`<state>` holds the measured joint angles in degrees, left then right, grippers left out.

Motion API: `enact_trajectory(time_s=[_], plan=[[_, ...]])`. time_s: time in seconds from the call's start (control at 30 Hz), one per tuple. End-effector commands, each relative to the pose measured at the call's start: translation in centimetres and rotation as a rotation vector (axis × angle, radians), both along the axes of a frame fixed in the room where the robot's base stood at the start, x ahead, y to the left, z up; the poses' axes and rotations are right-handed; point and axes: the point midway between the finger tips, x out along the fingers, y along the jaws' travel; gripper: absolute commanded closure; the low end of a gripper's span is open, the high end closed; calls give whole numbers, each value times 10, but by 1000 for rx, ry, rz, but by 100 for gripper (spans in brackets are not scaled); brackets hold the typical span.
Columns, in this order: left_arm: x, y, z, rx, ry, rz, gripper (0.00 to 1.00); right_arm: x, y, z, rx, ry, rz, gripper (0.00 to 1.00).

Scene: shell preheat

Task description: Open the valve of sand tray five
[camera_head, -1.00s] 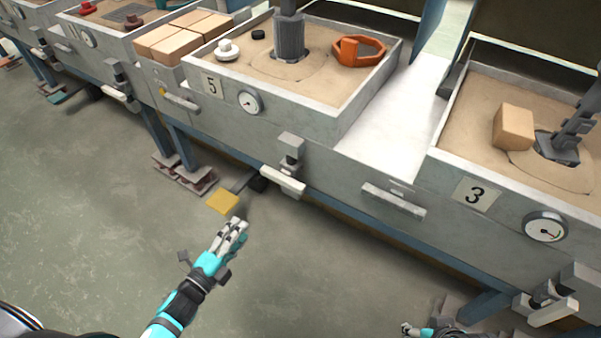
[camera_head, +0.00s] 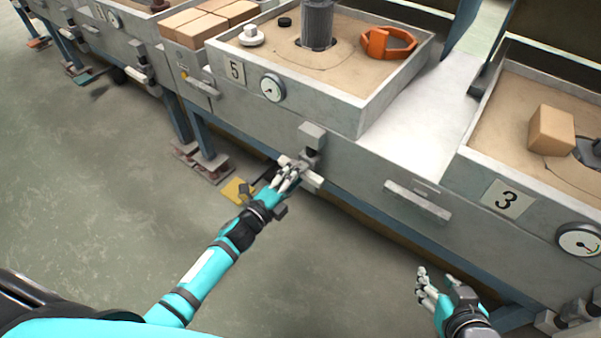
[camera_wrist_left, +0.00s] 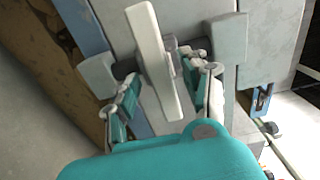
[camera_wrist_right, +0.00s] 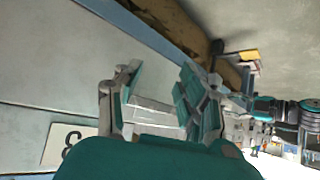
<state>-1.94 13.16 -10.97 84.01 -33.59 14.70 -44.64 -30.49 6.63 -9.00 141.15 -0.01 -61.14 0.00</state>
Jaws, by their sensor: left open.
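Sand tray five (camera_head: 375,110) is a grey box of sand with a "5" plate (camera_head: 235,72). Its valve (camera_head: 312,137) sits on the front wall, a grey block with a pale bar handle (camera_head: 313,181) below. My left gripper (camera_head: 287,172) is at this handle and partly covers it in the head view. In the left wrist view the pale handle (camera_wrist_left: 152,55) stands between the spread fingers of my left gripper (camera_wrist_left: 170,85); I cannot tell whether they touch it. My right gripper (camera_head: 428,284) is open and empty in front of the trays; it also shows in the right wrist view (camera_wrist_right: 160,95).
A round gauge (camera_head: 272,88) is on tray five's front. A drawer-like handle (camera_head: 417,200) projects to the right. Tray three (camera_head: 480,165) stands further right. A yellow pedal (camera_head: 238,190) is low by the left forearm. The floor at left is clear.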

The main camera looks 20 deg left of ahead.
Motion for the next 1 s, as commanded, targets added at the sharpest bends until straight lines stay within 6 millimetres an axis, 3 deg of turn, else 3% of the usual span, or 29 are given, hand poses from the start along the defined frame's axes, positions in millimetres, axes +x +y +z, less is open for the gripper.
enact_trajectory(time_s=[0.2,0.53,0.87,1.0], plan=[[20,-7,-1,0,1,0,54,15,6,12,23,-99,7,60],[23,-9,0,-1,1,0,54,17,7,15,27,-116,8,60],[23,-8,0,-1,1,0,97,17,7,15,26,-115,7,60],[23,-8,0,-1,1,0,100,17,6,15,26,-115,7,60]])
